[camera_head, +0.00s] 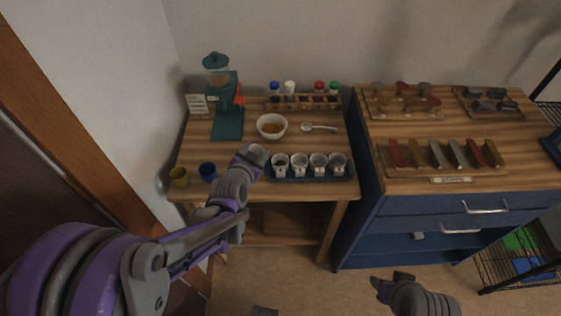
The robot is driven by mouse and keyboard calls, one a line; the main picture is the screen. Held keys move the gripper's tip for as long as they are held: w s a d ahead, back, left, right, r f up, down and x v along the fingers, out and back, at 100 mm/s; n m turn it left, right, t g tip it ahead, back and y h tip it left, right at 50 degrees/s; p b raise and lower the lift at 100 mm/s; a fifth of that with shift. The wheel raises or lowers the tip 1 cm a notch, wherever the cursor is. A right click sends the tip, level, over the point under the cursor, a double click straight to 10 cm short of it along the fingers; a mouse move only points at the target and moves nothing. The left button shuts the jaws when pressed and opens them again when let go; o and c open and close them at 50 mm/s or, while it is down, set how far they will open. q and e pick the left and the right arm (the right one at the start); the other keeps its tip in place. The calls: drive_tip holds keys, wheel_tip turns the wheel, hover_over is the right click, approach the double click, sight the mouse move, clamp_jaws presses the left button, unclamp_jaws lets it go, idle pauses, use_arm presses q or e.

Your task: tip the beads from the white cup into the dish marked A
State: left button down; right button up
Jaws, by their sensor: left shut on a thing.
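My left gripper (253,158) is at the left end of a dark blue-green tray (312,179), above the table. It is shut on a small pale thing, which looks like the white cup (258,151); the fingers hide most of it. Several small white dishes stand in a row in the tray. The leftmost clear one (281,168) is just right of the gripper. Their marks are too small to read, so I cannot tell which is A. No beads can be made out. My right gripper (383,287) is low at the front, away from the table; its jaws are unclear.
Behind are a green grinder (227,121), a white bowl (272,134), a spoon (319,127) and a bottle rack (302,105). A blue cabinet (393,233) stands right.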

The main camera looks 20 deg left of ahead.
use_arm(q)
drive_tip(key=shift+a+f, duration=0.2)
drive_tip(key=shift+f, duration=0.1)
drive_tip(key=shift+a, duration=0.1)
drive_tip(key=shift+s+a+n+h+p, duration=0.15)
drive_tip(key=shift+a+n+h+p, duration=0.45)
drive_tip(key=shift+a+n+p, duration=0.25)
drive_tip(key=shift+s+a+f+n+t+h, duration=0.15)
drive_tip(key=shift+a+n+h, duration=0.1)
drive_tip(key=shift+a+n, duration=0.15)
drive_tip(key=shift+w+a+f+n+t+h, duration=0.1)
drive_tip(key=shift+a+n+t+h, duration=0.05)
drive_tip(key=shift+a+n+h, duration=0.15)
drive_tip(key=shift+s, duration=0.1)
